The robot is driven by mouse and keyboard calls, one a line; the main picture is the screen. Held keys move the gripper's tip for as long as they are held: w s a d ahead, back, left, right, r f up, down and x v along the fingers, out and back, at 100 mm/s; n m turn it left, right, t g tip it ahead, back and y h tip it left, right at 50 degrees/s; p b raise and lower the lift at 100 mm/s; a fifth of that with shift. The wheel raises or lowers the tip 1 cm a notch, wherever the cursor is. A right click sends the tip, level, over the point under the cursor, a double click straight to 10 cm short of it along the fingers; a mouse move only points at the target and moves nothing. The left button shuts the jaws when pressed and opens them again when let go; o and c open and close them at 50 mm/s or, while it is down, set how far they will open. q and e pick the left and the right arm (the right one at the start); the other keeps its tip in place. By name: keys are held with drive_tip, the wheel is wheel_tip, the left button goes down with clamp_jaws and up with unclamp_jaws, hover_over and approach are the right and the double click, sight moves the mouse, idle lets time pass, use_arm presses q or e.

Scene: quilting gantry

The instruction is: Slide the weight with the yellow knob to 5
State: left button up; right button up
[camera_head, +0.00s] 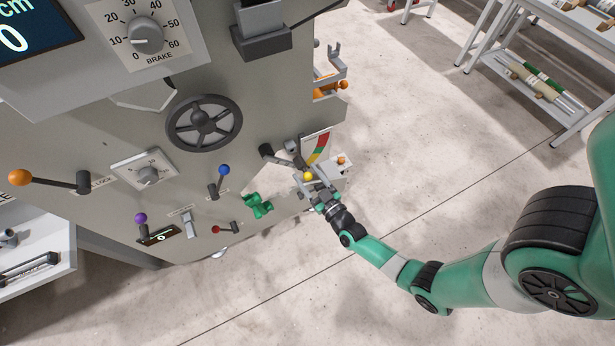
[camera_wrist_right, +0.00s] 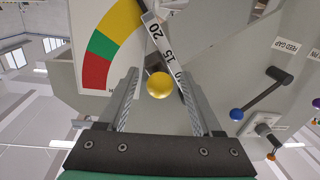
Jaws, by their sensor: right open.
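The yellow knob (camera_head: 308,176) is on the right side of the grey machine, beside a red, yellow and green gauge. In the right wrist view the round yellow knob (camera_wrist_right: 159,85) sits in front of a slanted white scale bar (camera_wrist_right: 158,38). The numbers 20 and 15 are readable on the bar, and a partly hidden number is lower down. My right gripper (camera_head: 315,189) is at the knob with its fingers open. In the wrist view the fingers stand on either side of the knob, with gaps showing. The weight behind the knob is mostly hidden. My left gripper is not in view.
The coloured gauge (camera_wrist_right: 104,45) is close to the left finger in the wrist view. The floor to the right is clear up to a shelf (camera_head: 535,85).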

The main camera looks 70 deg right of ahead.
clamp_jaws()
idle(0.3)
idle(1.1)
